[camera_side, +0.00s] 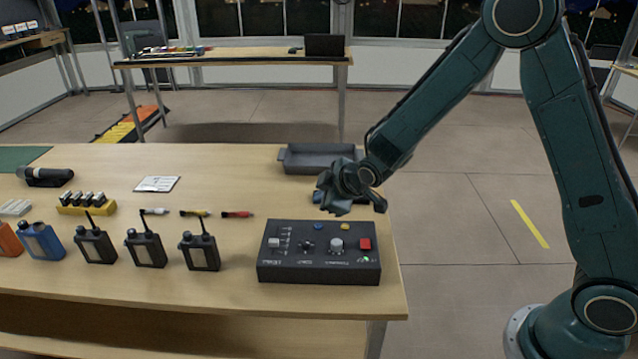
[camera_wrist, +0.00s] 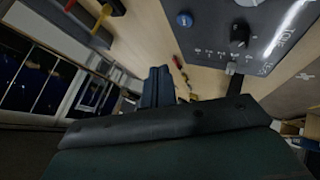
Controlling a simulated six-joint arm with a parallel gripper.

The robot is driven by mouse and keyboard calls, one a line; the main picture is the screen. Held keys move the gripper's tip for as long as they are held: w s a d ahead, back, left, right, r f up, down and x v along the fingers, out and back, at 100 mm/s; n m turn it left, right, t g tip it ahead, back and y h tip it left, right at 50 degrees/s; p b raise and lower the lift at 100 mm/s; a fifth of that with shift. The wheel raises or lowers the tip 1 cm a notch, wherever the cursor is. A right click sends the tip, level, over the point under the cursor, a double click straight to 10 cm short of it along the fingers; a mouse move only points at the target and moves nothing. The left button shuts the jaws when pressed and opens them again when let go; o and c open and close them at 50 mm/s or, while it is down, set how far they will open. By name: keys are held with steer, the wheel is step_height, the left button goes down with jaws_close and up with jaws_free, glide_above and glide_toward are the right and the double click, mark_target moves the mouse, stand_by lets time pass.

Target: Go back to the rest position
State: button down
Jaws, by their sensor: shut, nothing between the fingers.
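My gripper (camera_side: 336,203) is at the end of the dark green arm, in the side view above the right part of the wooden table (camera_side: 215,205). It is shut and holds nothing. It hovers behind and above the black control box (camera_side: 318,273), apart from it. The box has a red button, a round knob, small blue and yellow buttons and a lit green light. In the wrist view the shut fingers (camera_wrist: 158,88) point toward the table, and the control panel (camera_wrist: 225,35) fills the upper right.
A grey tray (camera_side: 318,157) stands behind my gripper. Several radios (camera_side: 146,248) stand along the front of the table. The floor right of the table is clear.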

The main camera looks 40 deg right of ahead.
steer(key=shift+r, duration=0.35)
steer(key=s+d+r+m+g, duration=0.25)
steer(key=s+r+m, duration=0.25)
steer(key=s+r, duration=0.9)
steer(key=s+r+m+g, duration=0.1)
steer(key=s+r+m, duration=0.2)
steer(key=s, duration=1.6)
steer(key=shift+s+d+r, duration=0.3)
steer(key=shift+s+r, duration=0.05)
steer(key=shift+r, duration=0.15)
